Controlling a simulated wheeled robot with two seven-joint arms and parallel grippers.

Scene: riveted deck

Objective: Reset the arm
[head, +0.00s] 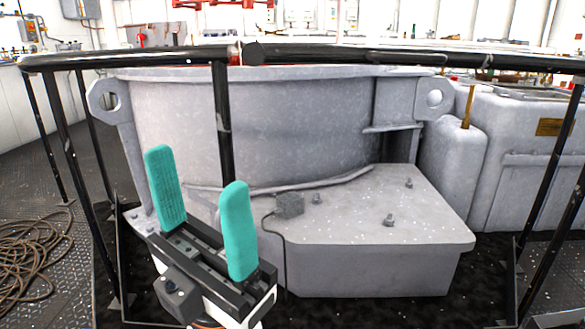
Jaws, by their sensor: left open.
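My left gripper (202,210) shows in the lower left of the head view, pointing up and away from me. Its two teal padded fingers stand wide apart with nothing between them, so it is open and empty. It is in front of a black railing post and a large grey tank (300,125). I cannot tell from this view whether it touches either one. My right gripper is not in view.
A black railing (400,57) runs across the view, with posts at left, middle and right. A grey block (375,240) with bolts juts from the tank behind it. A coiled rope (35,250) lies on the dark deck at left.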

